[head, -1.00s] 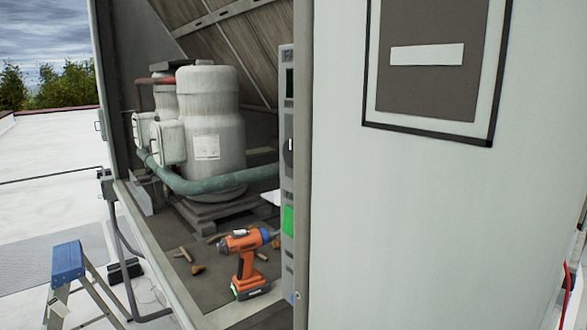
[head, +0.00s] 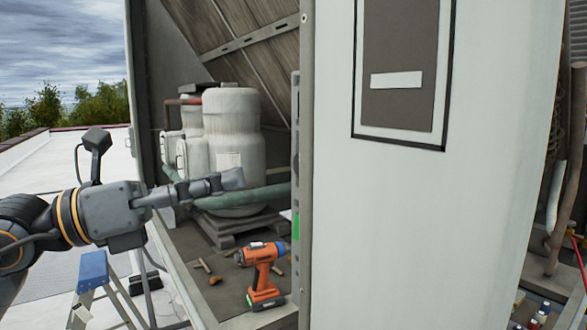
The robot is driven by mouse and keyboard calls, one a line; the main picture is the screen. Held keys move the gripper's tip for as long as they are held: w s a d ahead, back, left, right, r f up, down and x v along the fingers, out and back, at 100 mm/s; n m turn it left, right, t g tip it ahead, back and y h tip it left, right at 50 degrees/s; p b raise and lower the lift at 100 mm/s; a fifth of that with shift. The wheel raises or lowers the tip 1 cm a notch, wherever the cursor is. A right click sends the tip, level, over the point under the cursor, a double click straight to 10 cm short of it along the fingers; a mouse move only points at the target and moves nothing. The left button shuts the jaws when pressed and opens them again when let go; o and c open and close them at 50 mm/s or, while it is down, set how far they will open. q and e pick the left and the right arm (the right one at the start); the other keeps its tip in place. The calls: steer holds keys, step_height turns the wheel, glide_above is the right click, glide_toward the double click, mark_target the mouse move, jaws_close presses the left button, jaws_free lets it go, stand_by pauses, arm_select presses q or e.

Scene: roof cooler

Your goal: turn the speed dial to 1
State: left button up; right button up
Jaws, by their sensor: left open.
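No speed dial can be made out in the head view. A narrow control panel (head: 295,180) with a green patch shows almost edge-on inside the cooler opening, so its face is mostly hidden. My left gripper (head: 235,179) reaches in from the left, in front of the pale compressor tanks. It points right towards the panel, with a gap between. Its jaws are open and seem to hold nothing. My right gripper is out of view.
An orange cordless drill (head: 264,272) stands on the cooler floor below the gripper. A large pale cabinet wall (head: 400,220) fills the right. A blue-topped stepladder (head: 92,268) stands at lower left. Pale tanks (head: 232,130) and a green pipe (head: 268,196) lie behind.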

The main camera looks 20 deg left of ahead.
arm_select(q)
steer(key=w+d+t+y+p, duration=0.1)
steer(key=w+d+y+p, duration=0.3)
steer(key=w+p, duration=0.5)
steer(key=shift+d+r+t, duration=0.4)
steer(key=shift+d, duration=0.7)
steer(key=c, duration=0.9)
